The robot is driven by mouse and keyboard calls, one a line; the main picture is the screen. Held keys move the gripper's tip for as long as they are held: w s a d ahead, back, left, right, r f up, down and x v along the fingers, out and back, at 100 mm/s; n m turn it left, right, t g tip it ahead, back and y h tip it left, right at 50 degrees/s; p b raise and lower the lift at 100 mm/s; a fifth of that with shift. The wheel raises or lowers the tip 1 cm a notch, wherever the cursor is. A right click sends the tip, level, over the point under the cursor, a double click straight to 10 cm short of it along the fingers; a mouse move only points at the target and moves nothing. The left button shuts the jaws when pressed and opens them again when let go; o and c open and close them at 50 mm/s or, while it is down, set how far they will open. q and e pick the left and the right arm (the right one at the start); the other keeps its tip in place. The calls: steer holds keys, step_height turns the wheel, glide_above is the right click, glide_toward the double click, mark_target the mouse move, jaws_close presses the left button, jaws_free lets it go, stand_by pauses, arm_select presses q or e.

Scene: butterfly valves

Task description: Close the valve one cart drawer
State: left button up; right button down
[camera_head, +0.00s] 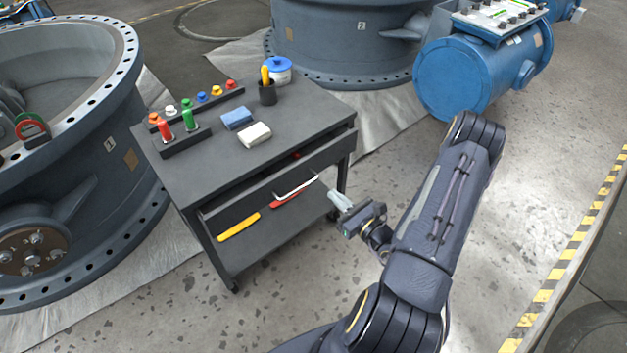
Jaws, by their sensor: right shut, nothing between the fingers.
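The valve one cart (290,110) is a dark grey tool cart beside the big valve marked 1. Its drawer (245,205) sits under the top and stands partly out, with a dark gap above its front and a bit of red inside. A pale bar handle (297,186) is on the drawer front. My right gripper (339,200) is shut and empty, just right of the handle's right end and in front of the cart. It appears apart from the handle, though the exact depth gap is hard to tell. My left gripper is out of view.
Colored bottles and knobs (190,110), blue and white cloths (254,134) and a cup (267,93) stand on the cart top. Yellow and red tools lie on the lower shelf (270,235). Valve 1 (120,165) is close at left. The floor at right is clear.

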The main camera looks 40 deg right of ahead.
mark_target(300, 164)
steer(key=w, duration=0.8)
steer(key=w+a, duration=0.1)
steer(key=w, duration=0.4)
steer(key=shift+b, duration=0.3)
